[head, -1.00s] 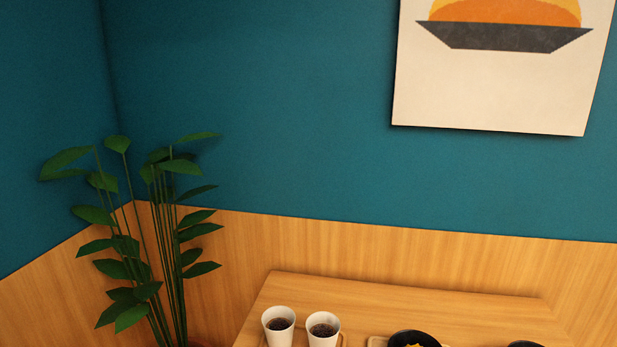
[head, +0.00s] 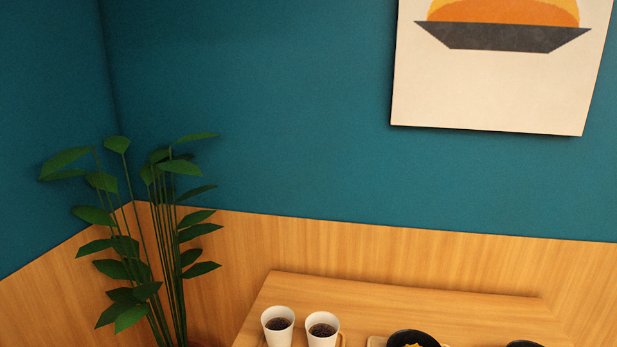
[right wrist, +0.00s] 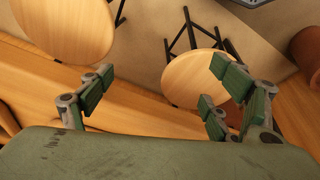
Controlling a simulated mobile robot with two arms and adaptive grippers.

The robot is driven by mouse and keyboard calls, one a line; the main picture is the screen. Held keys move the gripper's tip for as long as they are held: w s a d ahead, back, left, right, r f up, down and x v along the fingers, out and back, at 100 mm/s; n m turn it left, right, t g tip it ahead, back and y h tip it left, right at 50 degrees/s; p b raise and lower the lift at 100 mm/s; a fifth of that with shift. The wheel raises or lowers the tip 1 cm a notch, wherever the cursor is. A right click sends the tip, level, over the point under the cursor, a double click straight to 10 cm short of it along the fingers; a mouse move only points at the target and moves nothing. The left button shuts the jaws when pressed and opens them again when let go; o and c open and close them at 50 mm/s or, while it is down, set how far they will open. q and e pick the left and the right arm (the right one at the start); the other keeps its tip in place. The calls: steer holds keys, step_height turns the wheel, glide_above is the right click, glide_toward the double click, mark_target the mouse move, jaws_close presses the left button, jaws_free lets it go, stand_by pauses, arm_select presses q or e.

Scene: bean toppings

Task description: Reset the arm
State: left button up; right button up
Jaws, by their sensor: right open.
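My right gripper (right wrist: 155,98) shows in the right wrist view with its green-padded fingers spread wide apart. Nothing is between the fingers. Beyond it are the floor and round wooden stools, and no task object is near the fingertips. My left gripper is not in either current view, and the right gripper is outside the head view.
A tall plant (head: 160,240) stands left. In the right wrist view, round stools (right wrist: 196,78) stand on the floor.

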step_height(320, 180, down, 15)
steer(key=s, duration=0.2)
steer(key=s+d+f+g, duration=0.2)
steer(key=s+d+f, duration=0.1)
steer(key=s+f, duration=1.4)
step_height(320, 180, down, 2)
steer(key=shift+f, duration=0.25)
